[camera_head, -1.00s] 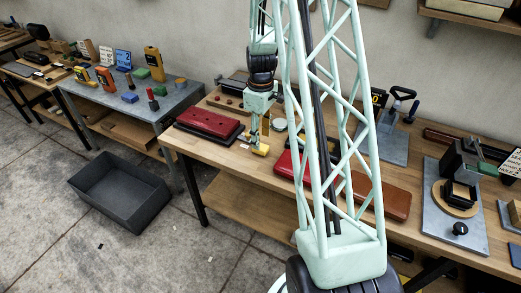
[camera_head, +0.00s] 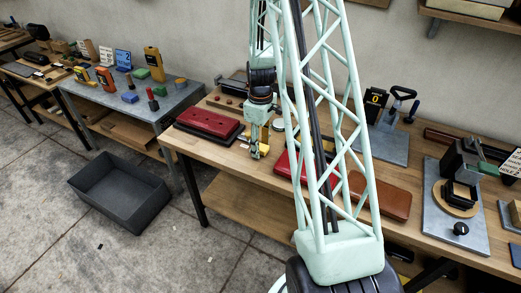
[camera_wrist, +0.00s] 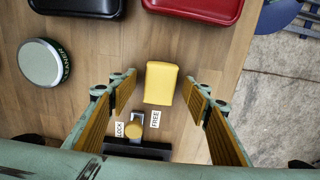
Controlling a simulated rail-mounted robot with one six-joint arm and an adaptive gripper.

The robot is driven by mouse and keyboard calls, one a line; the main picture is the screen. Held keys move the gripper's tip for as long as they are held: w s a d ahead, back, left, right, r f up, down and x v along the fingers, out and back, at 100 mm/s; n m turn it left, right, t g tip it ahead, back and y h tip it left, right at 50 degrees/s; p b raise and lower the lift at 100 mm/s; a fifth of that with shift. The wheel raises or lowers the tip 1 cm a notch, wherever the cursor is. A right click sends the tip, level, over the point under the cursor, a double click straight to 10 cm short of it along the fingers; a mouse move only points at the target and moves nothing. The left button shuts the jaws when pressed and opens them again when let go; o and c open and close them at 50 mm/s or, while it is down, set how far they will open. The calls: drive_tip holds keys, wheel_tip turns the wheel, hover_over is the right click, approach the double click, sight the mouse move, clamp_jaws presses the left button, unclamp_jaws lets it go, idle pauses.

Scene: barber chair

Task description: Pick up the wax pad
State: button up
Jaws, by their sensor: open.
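The wax pad appears to be the yellow block (camera_wrist: 160,83), lying on the wooden bench in the wrist view. In the head view only a small yellow part of it (camera_head: 265,149) shows beside my gripper (camera_head: 256,152). In the wrist view my gripper (camera_wrist: 160,92) is open. Its two ribbed fingers stand left and right of the pad, with a gap on each side. I cannot tell how far the fingertips are above the bench.
A latch with a yellow knob (camera_wrist: 134,130) and LOCK and FREE labels sits close below the pad. A round cleaner tin (camera_wrist: 41,62) is at left. The bench edge is at right.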

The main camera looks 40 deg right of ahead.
sight(261, 146)
idle(0.3)
drive_tip(key=c, duration=0.9)
drive_tip(key=shift+r, duration=0.15)
drive_tip(key=shift+r, duration=1.65)
drive_tip(key=s+a, duration=0.3)
drive_tip(key=s, duration=0.1)
drive_tip(key=s+a+r, duration=0.1)
drive_tip(key=s+a, duration=0.2)
drive_tip(key=s, duration=0.1)
drive_tip(key=s+a, duration=0.3)
drive_tip(key=s, duration=0.2)
drive_tip(key=shift+s+r, duration=0.1)
drive_tip(key=shift+r, duration=0.1)
